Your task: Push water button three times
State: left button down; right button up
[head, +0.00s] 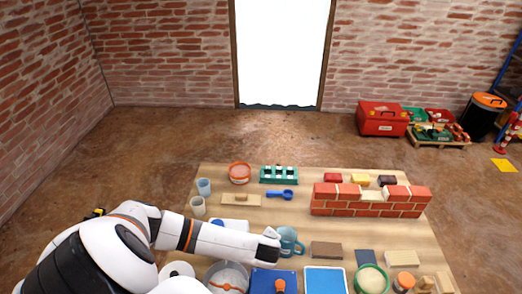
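My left arm reaches in from the left, low over the wooden table (325,222). Its white gripper (272,238) is beside a teal mug (290,242). The gripper is small and seen from behind, so I cannot tell whether its fingers are open or shut, or whether it touches the mug. I cannot make out a water button; it may be hidden by my arm or too small. A green-and-white tray-like thing (279,175) with dark spots stands at the table's back. My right gripper is not in view.
A low brick wall (365,208) stands on the table's right. Two cups (204,187), a red-rimmed tub (239,172) and a blue scoop (282,195) are at the back left. Blue trays (325,281) and a green-rimmed bowl (371,279) line the front. A red toolbox (382,118) is on the floor.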

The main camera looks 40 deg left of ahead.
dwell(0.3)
pick_arm(q)
jog(key=shift+f, duration=0.4)
jog(key=shift+f+b, duration=0.35)
jog(key=shift+f, duration=0.35)
dwell(0.7)
jog(key=shift+r, duration=0.15)
jog(key=shift+r+p, duration=0.95)
jog(key=shift+p, duration=0.3)
notch_tip(320, 180, up, 5)
jog(key=p, duration=0.5)
jog(key=shift+r+p, duration=0.1)
jog(key=shift+p, duration=0.25)
